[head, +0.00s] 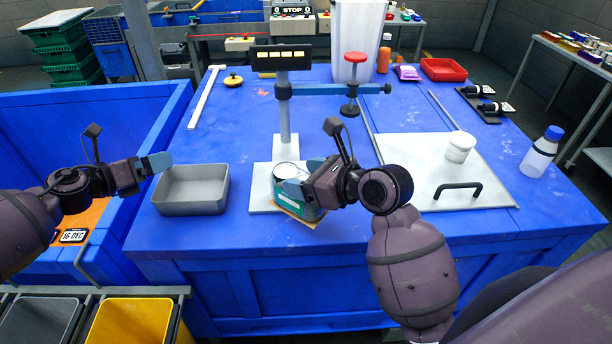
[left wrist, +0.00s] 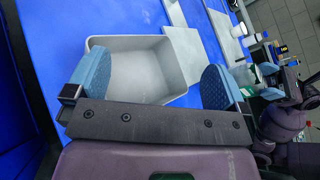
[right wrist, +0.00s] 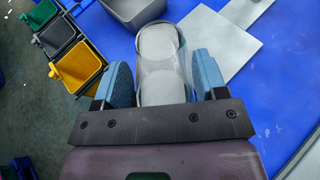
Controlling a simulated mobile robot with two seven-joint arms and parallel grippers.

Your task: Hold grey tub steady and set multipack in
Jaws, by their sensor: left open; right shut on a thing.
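The grey tub (head: 190,190) stands empty at the left front of the blue table. My left gripper (head: 155,163) is open at the tub's back left corner. In the left wrist view the tub (left wrist: 135,68) shows between and beyond the spread blue fingers, and I cannot tell whether they touch it. My right gripper (right wrist: 163,75) is shut on the multipack (head: 298,207), a green-sided pack with a brown base. In the right wrist view the multipack (right wrist: 160,50) shows pale round tops under clear film. I cannot tell whether it touches the pale plate below.
The pale plate (head: 258,200) and grey post (head: 285,120) stand just right of the tub. A board with a black handle (head: 458,187) and a white jar (head: 459,147) lie further right. Yellow (head: 130,322) and grey bins stand below the table's left front.

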